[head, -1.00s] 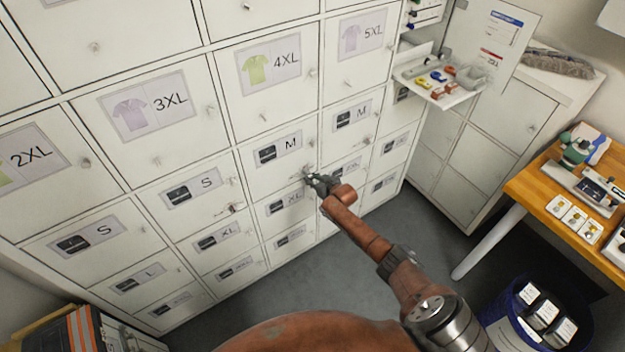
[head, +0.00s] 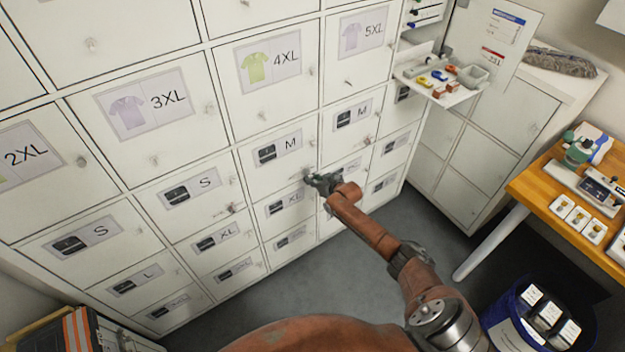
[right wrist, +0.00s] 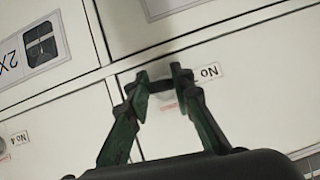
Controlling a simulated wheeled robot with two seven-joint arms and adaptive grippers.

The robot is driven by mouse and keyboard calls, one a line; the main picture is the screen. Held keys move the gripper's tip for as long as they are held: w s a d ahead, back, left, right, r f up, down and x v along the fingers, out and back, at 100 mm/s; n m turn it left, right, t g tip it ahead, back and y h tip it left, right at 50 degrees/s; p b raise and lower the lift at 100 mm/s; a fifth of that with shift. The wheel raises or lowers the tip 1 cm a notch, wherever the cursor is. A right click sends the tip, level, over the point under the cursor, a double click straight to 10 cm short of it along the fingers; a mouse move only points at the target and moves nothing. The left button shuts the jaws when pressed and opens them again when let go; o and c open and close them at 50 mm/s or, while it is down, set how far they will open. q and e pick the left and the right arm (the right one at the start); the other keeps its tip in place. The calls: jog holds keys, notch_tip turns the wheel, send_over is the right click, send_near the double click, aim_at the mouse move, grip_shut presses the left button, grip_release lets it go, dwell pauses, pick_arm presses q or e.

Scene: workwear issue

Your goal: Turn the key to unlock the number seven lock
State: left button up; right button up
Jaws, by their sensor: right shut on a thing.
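My right gripper (head: 312,178) reaches the locker front beside the door marked M. In the right wrist view its green and dark fingers (right wrist: 160,80) are shut on a small dark piece (right wrist: 159,87), which looks like the key's head. A pale round lock (right wrist: 166,98) lies right behind it on the white door. The fingers hide much of the lock, so I cannot tell how far the key is in or turned. A label reading "No" (right wrist: 208,72) is beside it; its number is hidden. My left gripper is not in view.
Another label, "No 4" (right wrist: 18,140), sits by a neighbouring lock. A small shelf (head: 455,98) with coloured items juts out right of the lockers. A wooden table (head: 540,200) and a blue bin (head: 500,335) stand at the right. The floor between is clear.

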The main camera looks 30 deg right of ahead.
jog(key=shift+w+a+r, duration=0.15)
jog(key=shift+r, duration=0.15)
jog(key=shift+p, duration=0.6)
jog(key=shift+n+h, duration=0.3)
jog(key=o, duration=0.7)
jog(key=shift+f, duration=0.15)
jog(key=o, duration=0.3)
jog(key=shift+f, duration=0.15)
jog(key=shift+o, duration=0.6)
jog(key=shift+o, duration=1.1)
